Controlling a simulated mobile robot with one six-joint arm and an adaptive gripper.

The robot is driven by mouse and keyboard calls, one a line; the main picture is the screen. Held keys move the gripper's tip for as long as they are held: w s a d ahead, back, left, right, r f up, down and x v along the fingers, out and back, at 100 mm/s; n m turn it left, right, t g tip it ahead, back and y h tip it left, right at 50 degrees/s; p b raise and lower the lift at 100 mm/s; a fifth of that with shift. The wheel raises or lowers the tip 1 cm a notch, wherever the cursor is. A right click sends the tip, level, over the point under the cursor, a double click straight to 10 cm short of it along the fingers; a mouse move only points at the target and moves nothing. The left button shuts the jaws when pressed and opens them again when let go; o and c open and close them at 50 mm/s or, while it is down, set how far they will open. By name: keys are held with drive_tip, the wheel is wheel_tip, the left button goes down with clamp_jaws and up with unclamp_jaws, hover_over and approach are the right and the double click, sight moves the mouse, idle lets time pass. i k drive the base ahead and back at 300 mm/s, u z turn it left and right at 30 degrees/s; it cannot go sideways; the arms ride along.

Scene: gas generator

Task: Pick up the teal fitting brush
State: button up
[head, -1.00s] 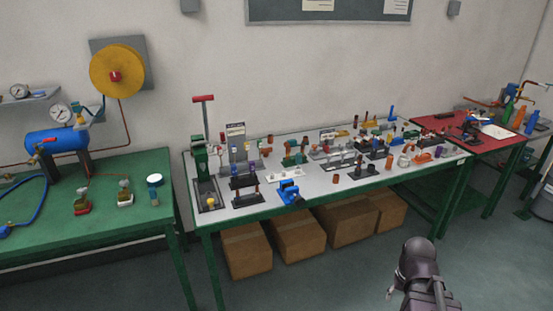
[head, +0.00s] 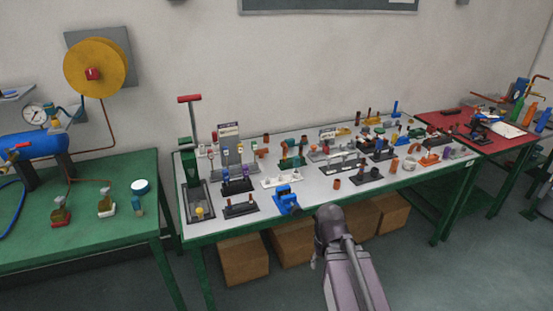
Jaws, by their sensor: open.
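I cannot pick out a brush for certain at this size. A small upright teal item (head: 137,206) stands at the right end of the green table, just in front of a round white-and-teal piece (head: 140,187); its shape is too small to tell. Other teal-green parts (head: 292,158) stand among the fixtures on the middle table. A dark, rounded joint of my arm rises at the lower centre, in front of the middle table's front edge. My gripper's fingers do not show.
A red table (head: 425,121) stands at right. Cardboard boxes (head: 243,259) lie underneath. The floor in front is clear.

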sight(296, 159)
drive_tip(key=u, duration=0.1)
drive_tip(key=i, duration=0.95)
drive_tip(key=z, duration=0.1)
